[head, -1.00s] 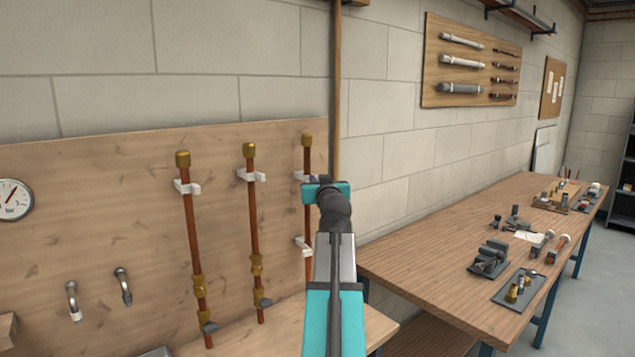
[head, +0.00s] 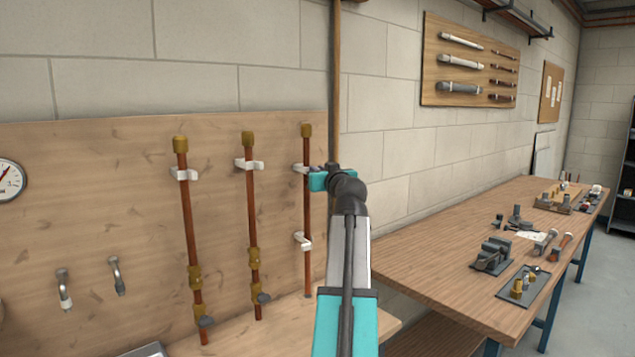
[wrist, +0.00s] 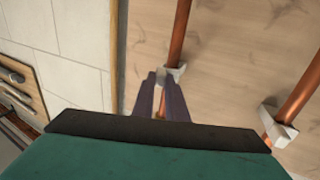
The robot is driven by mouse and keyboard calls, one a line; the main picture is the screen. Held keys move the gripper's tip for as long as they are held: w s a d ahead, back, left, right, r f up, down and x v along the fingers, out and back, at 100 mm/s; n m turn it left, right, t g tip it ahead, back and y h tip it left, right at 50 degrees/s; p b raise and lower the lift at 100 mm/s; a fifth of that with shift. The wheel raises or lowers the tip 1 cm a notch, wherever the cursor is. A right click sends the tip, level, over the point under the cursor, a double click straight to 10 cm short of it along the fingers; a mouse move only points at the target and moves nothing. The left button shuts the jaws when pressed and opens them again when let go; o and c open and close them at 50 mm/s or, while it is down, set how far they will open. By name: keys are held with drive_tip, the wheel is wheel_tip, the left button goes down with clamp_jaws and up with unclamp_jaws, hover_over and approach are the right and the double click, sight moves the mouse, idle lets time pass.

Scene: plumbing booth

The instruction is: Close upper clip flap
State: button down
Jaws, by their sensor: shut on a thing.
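The right-hand copper pipe (head: 307,212) stands upright on the wooden board with a brass cap on top. Its white upper clip (head: 300,168) sits at my gripper (head: 316,180), which comes in from the right and partly hides it. In the wrist view, the dark fingers of my gripper (wrist: 160,98) lie close together around a pale part of the upper clip (wrist: 164,74), with the pipe (wrist: 181,35) running past. The fingers hide whether the flap is fully closed. The white lower clip (head: 303,241) is on the same pipe, below my gripper.
Two more capped copper pipes (head: 188,225) (head: 251,210) with white clips stand to the left. A wooden workbench (head: 440,255) with tools and trays is on the right. The space in front of the board is open.

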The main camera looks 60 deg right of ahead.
drive_tip(key=shift+d+f+n+t+y+b, duration=0.1)
drive_tip(key=shift+d+n+t+y+b, duration=0.15)
drive_tip(key=shift+n+t+y+b, duration=0.7)
drive_tip(key=shift+d+r+n+g+y+b, duration=0.1)
drive_tip(key=shift+d+y+b, duration=0.25)
drive_tip(key=shift+b, duration=1.25)
drive_tip(key=shift+d+f+n+t+y+b, duration=0.15)
drive_tip(key=shift+n+t+y+b, duration=0.45)
drive_tip(key=shift+b, duration=0.7)
drive_tip(key=shift+w+d+n+t+y+b, duration=0.1)
drive_tip(key=shift+d+n+t+y+b, duration=0.2)
drive_tip(key=shift+y+b, duration=0.35)
drive_tip(key=shift+a+n+t+y+b, duration=0.1)
drive_tip(key=shift+n+y+b, duration=0.25)
drive_tip(key=shift+y+b, duration=0.25)
drive_tip(key=c, duration=1.8)
unclamp_jaws()
drive_tip(key=shift+o, duration=0.2)
drive_tip(key=v, duration=1.3)
drive_tip(key=shift+s+r, duration=0.25)
drive_tip(key=shift+s, duration=0.15)
drive_tip(key=shift+a, duration=0.1)
